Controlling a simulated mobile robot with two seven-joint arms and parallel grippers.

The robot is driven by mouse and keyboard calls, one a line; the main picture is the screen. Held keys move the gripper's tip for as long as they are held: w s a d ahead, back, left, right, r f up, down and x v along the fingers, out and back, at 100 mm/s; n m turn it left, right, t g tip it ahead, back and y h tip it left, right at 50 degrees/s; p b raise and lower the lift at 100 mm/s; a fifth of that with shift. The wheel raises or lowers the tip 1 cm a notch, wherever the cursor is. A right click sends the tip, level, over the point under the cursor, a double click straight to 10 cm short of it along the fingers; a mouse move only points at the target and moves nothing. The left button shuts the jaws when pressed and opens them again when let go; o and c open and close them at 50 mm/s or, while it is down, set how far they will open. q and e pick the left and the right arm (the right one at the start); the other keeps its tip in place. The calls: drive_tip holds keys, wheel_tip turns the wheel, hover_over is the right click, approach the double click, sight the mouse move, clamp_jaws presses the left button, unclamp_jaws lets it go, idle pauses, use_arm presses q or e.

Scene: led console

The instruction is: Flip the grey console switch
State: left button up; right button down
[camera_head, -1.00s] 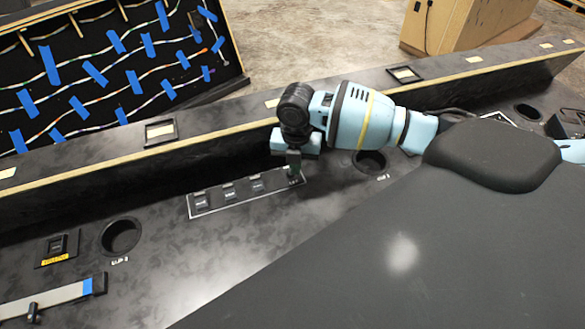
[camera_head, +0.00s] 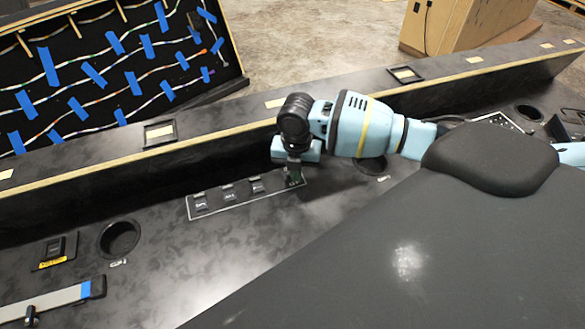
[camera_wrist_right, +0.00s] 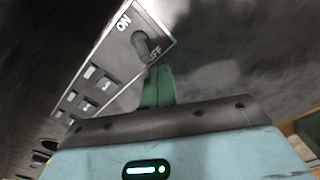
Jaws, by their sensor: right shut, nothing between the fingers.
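The grey console switch (camera_wrist_right: 147,45) stands on the outer end of a light-edged switch panel (camera_wrist_right: 118,60), between the printed words ON and OFF. In the right wrist view its knob leans toward OFF. My right gripper (camera_head: 293,180) is shut and empty, with its green fingertips over the right end of the panel (camera_head: 222,205) in the head view. The green fingertips (camera_wrist_right: 158,88) sit close below the switch in the wrist view; I cannot tell whether they touch it. The gripper hides the switch in the head view. My left gripper is not in view.
Several small black switches (camera_head: 228,191) sit along the same panel. A raised wood-edged ledge (camera_head: 215,140) runs behind it. Round cup holes (camera_head: 119,239) lie on either side. The dark console top in front of the panel is clear.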

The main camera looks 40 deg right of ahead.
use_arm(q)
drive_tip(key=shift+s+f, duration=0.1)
use_arm(e)
drive_tip(key=shift+f, duration=0.4)
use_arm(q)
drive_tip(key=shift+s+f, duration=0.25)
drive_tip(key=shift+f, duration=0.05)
use_arm(e)
drive_tip(key=shift+w+d, duration=0.15)
drive_tip(key=shift+w, duration=0.4)
use_arm(q)
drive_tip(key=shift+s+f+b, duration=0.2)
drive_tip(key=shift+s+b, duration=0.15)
drive_tip(key=shift+b, duration=0.05)
use_arm(e)
drive_tip(key=shift+w+d+r, duration=0.1)
drive_tip(key=shift+w+r, duration=0.1)
drive_tip(key=shift+w, duration=0.05)
